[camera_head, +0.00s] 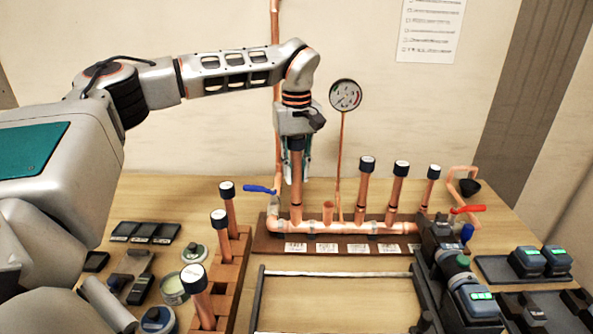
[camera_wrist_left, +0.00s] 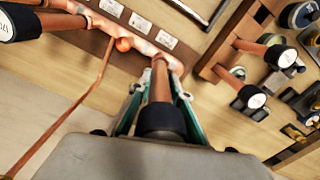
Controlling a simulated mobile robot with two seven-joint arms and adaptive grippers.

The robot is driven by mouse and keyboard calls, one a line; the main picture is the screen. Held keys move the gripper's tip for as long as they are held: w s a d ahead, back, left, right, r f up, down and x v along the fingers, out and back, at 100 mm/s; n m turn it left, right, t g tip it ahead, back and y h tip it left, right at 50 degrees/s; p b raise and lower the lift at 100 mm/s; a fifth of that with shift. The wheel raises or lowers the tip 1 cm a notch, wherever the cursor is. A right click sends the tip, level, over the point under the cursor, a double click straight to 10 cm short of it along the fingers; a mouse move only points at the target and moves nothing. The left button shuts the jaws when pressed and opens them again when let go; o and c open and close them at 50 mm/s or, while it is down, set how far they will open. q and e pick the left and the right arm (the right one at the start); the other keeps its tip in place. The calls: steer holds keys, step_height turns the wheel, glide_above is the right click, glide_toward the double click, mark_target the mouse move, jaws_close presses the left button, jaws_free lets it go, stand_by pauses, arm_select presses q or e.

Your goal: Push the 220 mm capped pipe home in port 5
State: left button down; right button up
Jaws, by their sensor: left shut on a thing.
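The copper manifold (camera_head: 345,229) lies on a dark base with white port labels too small to read. My left gripper (camera_head: 297,174) is shut around a copper pipe with a black cap (camera_head: 296,195), at the leftmost port. The pipe stands about upright and its lower end meets the manifold; how deep it sits cannot be told. In the left wrist view, the teal fingers (camera_wrist_left: 160,98) flank this pipe (camera_wrist_left: 159,84), its dark cap nearest the camera. Further right, three capped pipes (camera_head: 366,180) stand in the manifold. My right gripper is not in view.
A pressure gauge (camera_head: 346,95) stands behind the manifold. A blue lever (camera_head: 261,189) is close left of the held pipe, a red lever (camera_head: 467,209) at the right end. A wooden rack (camera_head: 231,262) holds three capped pipes. Dark tools with green lights (camera_head: 472,303) are front right.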

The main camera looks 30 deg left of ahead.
mark_target(297, 147)
arm_select(q)
steer(key=shift+f, duration=0.35)
stand_by(0.4)
steer(key=c, duration=1.8)
jaws_free()
steer(key=o, duration=0.5)
steer(key=shift+r, duration=3.55)
